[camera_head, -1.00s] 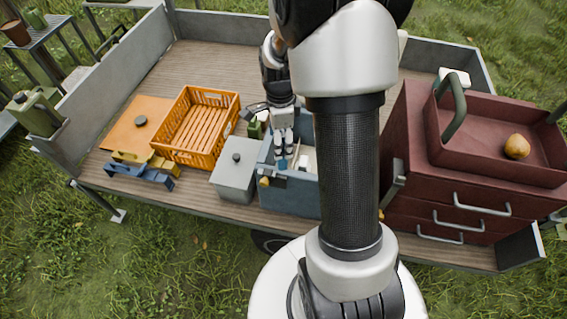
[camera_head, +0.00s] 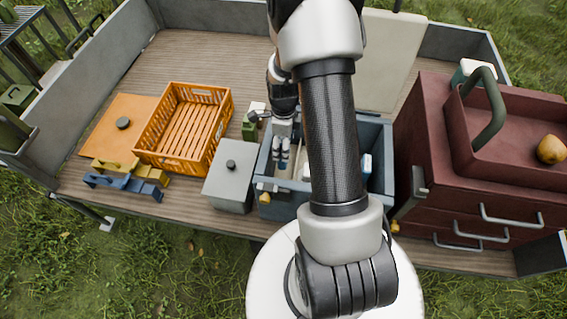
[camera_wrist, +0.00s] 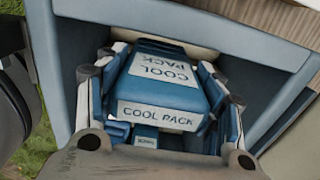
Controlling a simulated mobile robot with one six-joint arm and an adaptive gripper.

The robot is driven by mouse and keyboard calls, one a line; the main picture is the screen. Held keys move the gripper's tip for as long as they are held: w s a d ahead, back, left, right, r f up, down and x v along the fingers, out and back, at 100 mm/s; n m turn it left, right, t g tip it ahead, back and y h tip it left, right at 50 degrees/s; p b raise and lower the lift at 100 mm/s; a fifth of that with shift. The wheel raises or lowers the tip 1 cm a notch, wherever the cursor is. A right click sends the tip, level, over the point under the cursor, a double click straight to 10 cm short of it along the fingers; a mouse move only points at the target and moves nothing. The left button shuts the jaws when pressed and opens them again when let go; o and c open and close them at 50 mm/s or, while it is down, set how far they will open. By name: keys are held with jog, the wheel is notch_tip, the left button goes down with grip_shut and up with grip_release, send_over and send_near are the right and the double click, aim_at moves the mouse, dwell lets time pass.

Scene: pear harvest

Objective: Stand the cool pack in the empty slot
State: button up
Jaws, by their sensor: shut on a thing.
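The blue cool pack (camera_wrist: 155,95) with white labels reading COOL PACK fills the middle of the wrist view. My gripper (camera_head: 281,157) is shut on it, with fingers along its left and right sides. The pack is inside or just above the open blue cool box (camera_head: 285,210), whose pale rim also shows in the wrist view (camera_wrist: 225,32). Another small blue and white piece (camera_wrist: 146,138) shows below the pack. The slot itself is hidden by the pack, and I cannot tell whether the pack touches the box floor.
A grey lidded box (camera_head: 230,190) stands left of the cool box, with a green can (camera_head: 250,127) behind. An orange crate (camera_head: 185,128) is further left. A dark red drawer chest (camera_head: 435,140) with a tray stands close on the right.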

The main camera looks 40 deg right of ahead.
notch_tip(320, 180, down, 11)
jog(key=shift+w+r+b, duration=0.15)
jog(key=shift+b, duration=0.8)
jog(key=o, duration=1.3)
jog(key=shift+c, duration=0.2)
